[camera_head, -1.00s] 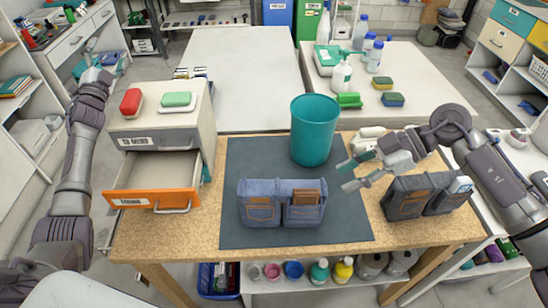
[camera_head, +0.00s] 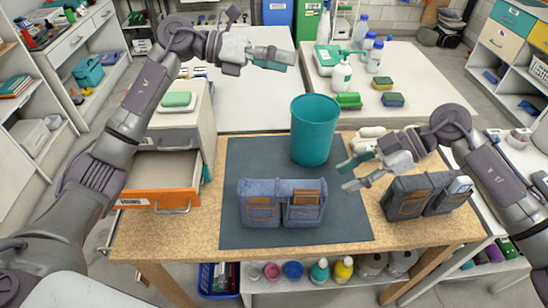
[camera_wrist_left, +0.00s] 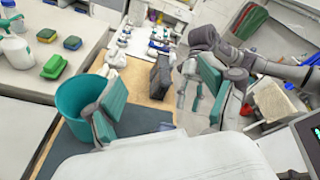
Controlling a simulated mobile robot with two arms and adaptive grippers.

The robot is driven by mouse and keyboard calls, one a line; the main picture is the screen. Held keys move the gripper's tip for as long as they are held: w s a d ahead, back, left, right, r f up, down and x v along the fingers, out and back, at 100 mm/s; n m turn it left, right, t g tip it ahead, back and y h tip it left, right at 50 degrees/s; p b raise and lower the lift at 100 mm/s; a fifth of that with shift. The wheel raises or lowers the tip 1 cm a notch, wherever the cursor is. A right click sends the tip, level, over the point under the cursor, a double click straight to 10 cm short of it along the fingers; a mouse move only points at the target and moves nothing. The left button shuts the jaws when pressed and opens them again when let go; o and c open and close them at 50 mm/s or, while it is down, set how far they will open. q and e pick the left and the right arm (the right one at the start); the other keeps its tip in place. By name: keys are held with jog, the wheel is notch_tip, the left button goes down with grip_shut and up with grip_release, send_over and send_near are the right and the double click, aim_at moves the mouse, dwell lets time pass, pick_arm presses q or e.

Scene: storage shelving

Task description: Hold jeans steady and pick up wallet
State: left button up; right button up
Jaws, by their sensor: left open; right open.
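The folded blue jeans (camera_head: 262,190) lie at the front of the dark mat, their two back pockets facing forward. A brown wallet (camera_head: 306,195) sticks out of the right pocket. My left gripper (camera_head: 276,58) is open and empty, high above the far white table and well away from the jeans. Its teal finger pads frame the left wrist view (camera_wrist_left: 160,100). My right gripper (camera_head: 353,174) is open and empty over the mat's right edge, to the right of the jeans and apart from them. The wallet's lower part is hidden in the pocket.
A teal bin (camera_head: 314,130) stands on the mat (camera_head: 250,160) behind the jeans. Darker jeans (camera_head: 408,203) with items in their pockets lie at the right. An orange-fronted drawer (camera_head: 155,199) stands open at the left. The mat's front strip is clear.

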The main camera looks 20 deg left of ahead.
pick_arm(q)
jog(key=s+d+f+m+g+y, duration=0.4)
jog(key=s+d+f+y, duration=0.1)
jog(key=f, duration=0.3)
jog(key=m+y, duration=0.3)
jog(key=y, duration=0.6)
send_near(274, 197)
jog(key=w, duration=0.2)
jog(key=w+d, duration=0.1)
jog(key=shift+r, duration=0.3)
jog(key=shift+s+a+f+y, duration=0.15)
jog(key=shift+a+f+y, duration=0.05)
jog(key=shift+a+y, duration=0.15)
jog(key=shift+a+f, duration=0.15)
jog(key=shift+f, duration=0.05)
notch_tip(274, 197, down, 13)
jog(key=shift+f, duration=0.25)
grip_shut()
